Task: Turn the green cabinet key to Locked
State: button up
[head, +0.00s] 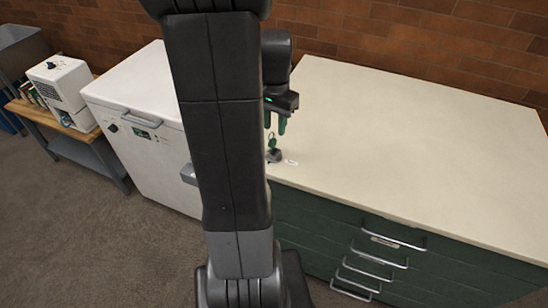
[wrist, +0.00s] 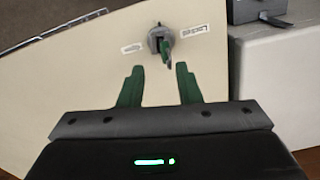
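The green key (head: 272,142) stands upright in a round grey lock (head: 274,156) on the cream top of the green cabinet (head: 420,140), near its left front corner. The wrist view also shows the key (wrist: 166,52) in the lock (wrist: 157,36), just beyond my fingertips. A small white label lies on each side of the lock, left (wrist: 132,48) and right (wrist: 193,29); their small print is too unclear to read. My gripper (wrist: 159,68) is open and empty, its green fingers apart with the key ahead of the gap. My gripper (head: 278,126) is just above the key in the head view.
A white chest unit (head: 140,120) with a handle stands left of the cabinet. Farther left, a wooden bench (head: 60,128) holds a white machine (head: 60,85). Drawers with metal handles (head: 385,240) line the cabinet front. The rest of the cabinet top is clear. A brick wall stands behind.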

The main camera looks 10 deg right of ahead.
jog(key=shift+f+b, duration=1.75)
jog(key=shift+f, duration=1.2)
grip_shut()
